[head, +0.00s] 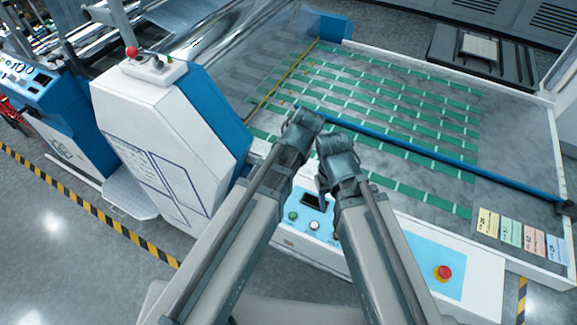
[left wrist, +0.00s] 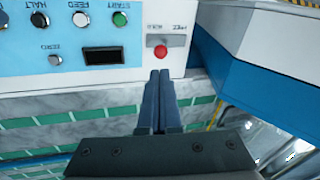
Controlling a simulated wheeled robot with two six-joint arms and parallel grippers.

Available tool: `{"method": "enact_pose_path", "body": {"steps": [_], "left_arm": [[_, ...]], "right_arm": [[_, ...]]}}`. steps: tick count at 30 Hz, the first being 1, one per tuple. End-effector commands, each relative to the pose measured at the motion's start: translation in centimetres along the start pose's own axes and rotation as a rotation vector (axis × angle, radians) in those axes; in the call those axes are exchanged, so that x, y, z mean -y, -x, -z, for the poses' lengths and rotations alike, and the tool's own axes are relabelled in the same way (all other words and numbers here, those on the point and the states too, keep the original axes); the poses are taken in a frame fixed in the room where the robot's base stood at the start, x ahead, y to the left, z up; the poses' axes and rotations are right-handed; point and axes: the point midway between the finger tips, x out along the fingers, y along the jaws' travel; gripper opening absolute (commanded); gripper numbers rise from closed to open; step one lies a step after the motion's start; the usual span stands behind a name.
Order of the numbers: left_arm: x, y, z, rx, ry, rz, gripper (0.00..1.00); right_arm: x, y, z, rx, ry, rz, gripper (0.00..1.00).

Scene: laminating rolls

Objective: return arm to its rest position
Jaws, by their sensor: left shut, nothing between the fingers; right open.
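My left gripper (head: 304,119) is at the end of the arm coming in from the lower left, over the front edge of the machine table. In the left wrist view its two fingers (left wrist: 158,74) are together with nothing between them. My right gripper (head: 334,142) is just to its right, close beside it, and is open. It holds nothing that I can see. Both arms reach forward over the control panel (head: 311,217), hiding part of it.
A marbled table (head: 510,130) with green strips lies ahead, crossed by a blue bar (head: 430,152). Coloured cards (head: 487,222) lie at its right. A red button (head: 443,272) is on the front. A white and blue cabinet (head: 165,125) stands left. The left wrist view shows panel buttons (left wrist: 120,19).

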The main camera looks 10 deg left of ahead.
Motion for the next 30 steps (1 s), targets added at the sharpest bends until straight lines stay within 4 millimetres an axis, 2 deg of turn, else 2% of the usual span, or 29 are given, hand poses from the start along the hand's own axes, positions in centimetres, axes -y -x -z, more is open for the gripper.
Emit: {"method": "enact_pose_path", "body": {"steps": [8,15,19,30], "left_arm": [[-0.3,-0.6,-0.6,0.005,-0.006,-0.005,0.00],[-3.6,-4.9,-7.6,0.091,-0.104,-0.102,0.00],[-4.8,-5.9,-10.1,0.126,-0.147,-0.146,0.00],[-5.0,-5.8,-10.4,0.132,-0.156,-0.159,0.00]], "right_arm": [[0.0,-0.6,0.0,0.000,0.000,0.000,0.50],[0.3,-5.8,0.3,0.000,0.002,-0.004,0.50],[0.4,-7.2,0.4,0.000,0.003,-0.005,0.50],[0.7,-7.2,0.4,0.000,0.006,-0.001,0.50]]}}
